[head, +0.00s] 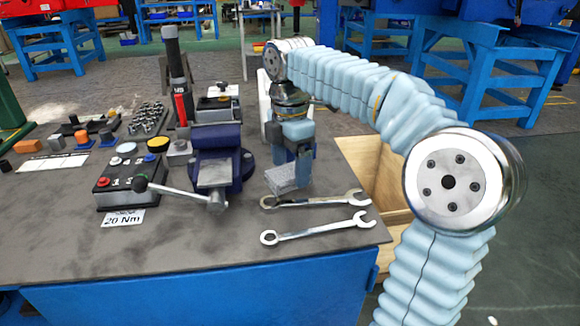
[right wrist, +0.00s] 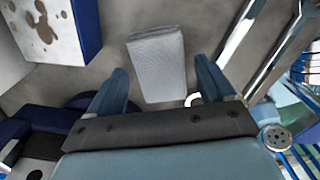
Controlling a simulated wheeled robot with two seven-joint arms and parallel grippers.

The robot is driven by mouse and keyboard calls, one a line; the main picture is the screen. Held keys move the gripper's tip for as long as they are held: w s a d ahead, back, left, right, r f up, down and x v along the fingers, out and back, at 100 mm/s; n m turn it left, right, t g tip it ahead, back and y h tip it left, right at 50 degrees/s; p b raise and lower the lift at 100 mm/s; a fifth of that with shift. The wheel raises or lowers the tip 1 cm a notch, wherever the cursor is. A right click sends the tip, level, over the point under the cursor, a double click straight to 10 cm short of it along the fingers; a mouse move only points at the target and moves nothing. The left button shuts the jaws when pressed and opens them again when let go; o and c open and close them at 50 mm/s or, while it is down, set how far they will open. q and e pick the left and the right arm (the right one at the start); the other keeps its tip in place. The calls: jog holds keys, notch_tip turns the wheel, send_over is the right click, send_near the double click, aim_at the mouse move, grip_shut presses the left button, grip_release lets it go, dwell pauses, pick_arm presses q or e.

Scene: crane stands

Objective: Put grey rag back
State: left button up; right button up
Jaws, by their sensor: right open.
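The grey rag (head: 281,181) lies folded on the dark workbench, right of the blue vise and just behind the wrenches. In the right wrist view the rag (right wrist: 157,60) is a light grey, textured rectangle between and beyond the fingertips. My right gripper (head: 292,166) points down over it, with the fingers hiding part of it in the head view. In the right wrist view the right gripper (right wrist: 161,70) is open, one finger to each side of the rag, with nothing held. My left gripper is not in view.
The blue vise (head: 222,165) stands close left of the gripper. Two wrenches (head: 318,230) lie near the bench's front edge. A wooden crate (head: 358,158) is at the bench's right side. A torque tester (head: 118,185), bottles and small parts crowd the left.

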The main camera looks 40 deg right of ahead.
aim_at(290, 171)
notch_tip(290, 171, up, 11)
jog(key=p, duration=0.3)
